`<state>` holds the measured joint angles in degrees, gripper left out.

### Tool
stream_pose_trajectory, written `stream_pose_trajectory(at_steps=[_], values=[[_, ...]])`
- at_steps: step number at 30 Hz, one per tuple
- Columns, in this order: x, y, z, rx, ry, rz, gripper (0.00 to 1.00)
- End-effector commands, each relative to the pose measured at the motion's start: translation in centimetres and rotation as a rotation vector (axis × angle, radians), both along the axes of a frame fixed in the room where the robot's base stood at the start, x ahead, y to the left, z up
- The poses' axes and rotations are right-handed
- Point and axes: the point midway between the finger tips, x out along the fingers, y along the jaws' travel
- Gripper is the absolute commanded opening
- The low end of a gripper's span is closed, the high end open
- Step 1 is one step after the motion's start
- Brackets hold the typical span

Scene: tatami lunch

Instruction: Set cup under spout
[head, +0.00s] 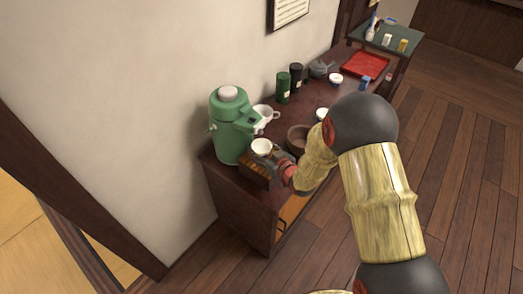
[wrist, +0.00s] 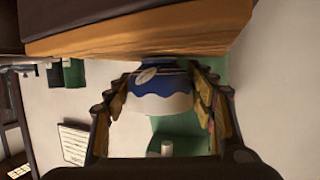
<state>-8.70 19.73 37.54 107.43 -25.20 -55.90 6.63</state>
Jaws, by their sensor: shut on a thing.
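The cup (head: 262,146) is close in front of the green pump pot (head: 228,138), near the area below its spout (head: 253,118). Its pale inside faces up in the head view. In the wrist view the cup (wrist: 160,95) shows a blue band with a white leaf mark and a white part. My gripper (head: 265,168) is shut on it; the two ribbed fingers (wrist: 163,100) lie on either side of the cup. The pump pot also shows as green patches behind the cup in the wrist view (wrist: 190,138). I cannot tell whether the cup touches the cabinet top.
The dark cabinet (head: 235,205) stands against the wall. A brown bowl (head: 298,138) is right of the cup, and a white vessel (head: 264,112) is behind it. Dark green canisters (head: 283,88) and a red tray (head: 366,64) are farther back. A wooden band (wrist: 140,35) crosses the wrist view's top.

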Motion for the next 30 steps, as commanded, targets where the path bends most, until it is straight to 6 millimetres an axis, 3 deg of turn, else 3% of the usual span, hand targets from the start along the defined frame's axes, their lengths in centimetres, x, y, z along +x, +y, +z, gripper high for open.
stream_pose_trajectory(at_steps=[5, 6, 15, 27, 30], values=[[0.0, 0.0, -0.4, 0.0, 0.0, 0.0, 0.28], [0.0, 0.0, -0.3, 0.0, 0.0, 0.0, 0.57], [0.0, 0.0, -0.2, 0.0, 0.0, 0.0, 0.74], [0.0, 0.0, 0.2, 0.0, 0.0, 0.0, 0.74], [-1.0, -0.7, 0.7, 0.001, 0.0, -0.001, 0.74]])
